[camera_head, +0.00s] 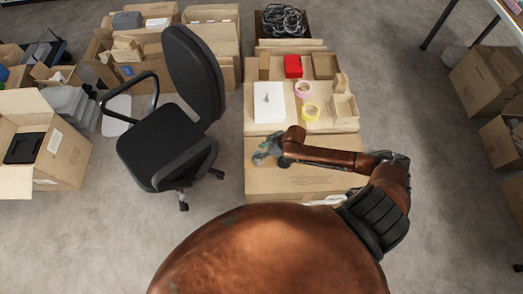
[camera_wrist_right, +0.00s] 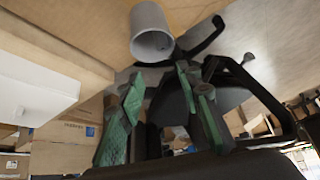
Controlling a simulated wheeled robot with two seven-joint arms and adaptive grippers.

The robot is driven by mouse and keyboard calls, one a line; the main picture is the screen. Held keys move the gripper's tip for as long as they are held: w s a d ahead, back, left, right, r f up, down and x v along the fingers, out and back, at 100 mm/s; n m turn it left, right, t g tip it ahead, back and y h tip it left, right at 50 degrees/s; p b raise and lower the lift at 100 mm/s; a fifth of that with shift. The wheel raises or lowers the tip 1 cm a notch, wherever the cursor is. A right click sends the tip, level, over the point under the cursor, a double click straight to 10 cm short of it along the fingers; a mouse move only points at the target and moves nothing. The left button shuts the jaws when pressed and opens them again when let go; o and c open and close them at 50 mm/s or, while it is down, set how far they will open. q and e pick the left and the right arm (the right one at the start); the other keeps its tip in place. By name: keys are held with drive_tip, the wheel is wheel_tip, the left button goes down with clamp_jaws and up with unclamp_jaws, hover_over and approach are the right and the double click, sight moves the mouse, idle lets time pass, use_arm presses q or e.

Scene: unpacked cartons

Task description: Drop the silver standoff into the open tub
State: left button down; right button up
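A small, thin greyish upright piece (camera_head: 267,97), which may be the silver standoff, shows on a white flat box (camera_head: 262,112) on the cartons. My right gripper (camera_head: 264,150) is low over the near carton, in front of that box. In the right wrist view its two green-padded fingers (camera_wrist_right: 160,78) stand apart with nothing visible between them. In the head view I cannot tell the tub from the gripper. My left gripper is not in view.
A red box (camera_head: 293,66), a pink tape roll (camera_head: 304,89), a yellow tape roll (camera_head: 310,112) and an open cardboard box (camera_head: 344,108) share the carton top. A black office chair (camera_head: 168,140) stands close on the left.

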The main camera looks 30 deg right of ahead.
drive_tip(key=v, duration=1.2)
idle(0.4)
